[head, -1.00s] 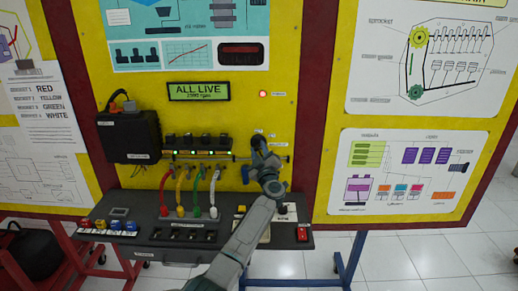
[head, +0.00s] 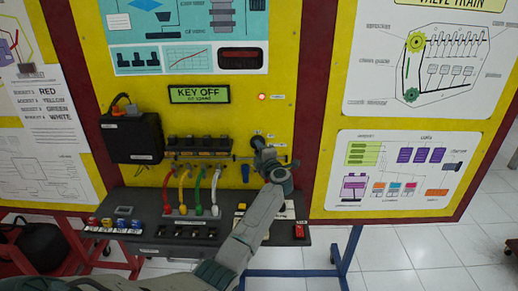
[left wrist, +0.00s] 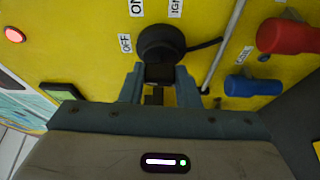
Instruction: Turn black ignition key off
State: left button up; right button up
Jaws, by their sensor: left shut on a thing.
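The black ignition key (left wrist: 160,72) sits in a round black switch (left wrist: 160,42) on the yellow panel in the left wrist view. Labels OFF (left wrist: 126,43), ON and IGN stand around the switch. My left gripper (left wrist: 160,85) is shut on the key, one finger on each side. In the head view my left gripper (head: 262,150) is at the panel and hides most of the switch. The display (head: 199,94) reads KEY OFF. My right gripper is not in view.
A red lamp (head: 262,97) glows above the switch. Red (left wrist: 288,36) and blue (left wrist: 252,86) handles and a thin metal rod are close to my gripper. Coloured cables (head: 199,190) and a grey shelf (head: 150,233) with buttons lie left and below.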

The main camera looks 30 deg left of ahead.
pick_arm(q)
jog(key=shift+f+n, duration=0.1)
jog(key=shift+n, duration=0.3)
jog(key=o, duration=1)
jog(key=b+v, duration=0.3)
jog(key=v, duration=0.8)
